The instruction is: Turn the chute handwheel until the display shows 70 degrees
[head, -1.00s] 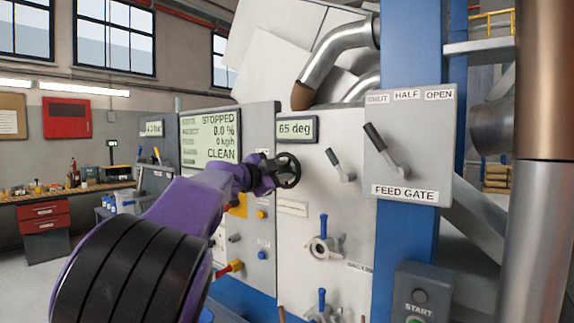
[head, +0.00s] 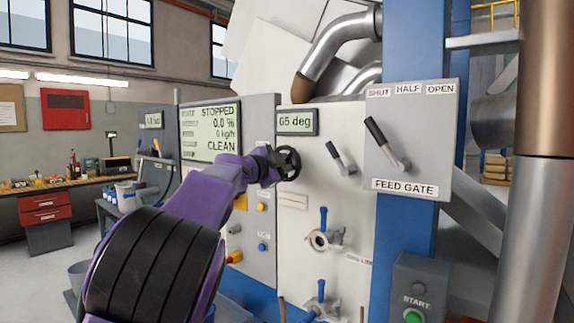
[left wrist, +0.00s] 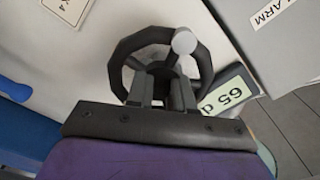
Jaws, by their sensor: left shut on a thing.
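The chute handwheel (head: 291,163) is a small dark wheel on the pale panel, below the display. It also shows in the left wrist view (left wrist: 121,52), with a round grey knob (left wrist: 184,41) on its rim. The display (head: 296,122) reads 65 deg; part of it shows in the left wrist view (left wrist: 229,94). My left gripper (head: 281,164), on the purple arm, is at the handwheel. The exact contact is partly hidden. My right gripper is not in view.
A lever (head: 341,158) stands right of the handwheel. The feed gate box (head: 420,145) with its lever is further right. The status screen (head: 210,132) at left reads STOPPED and CLEAN.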

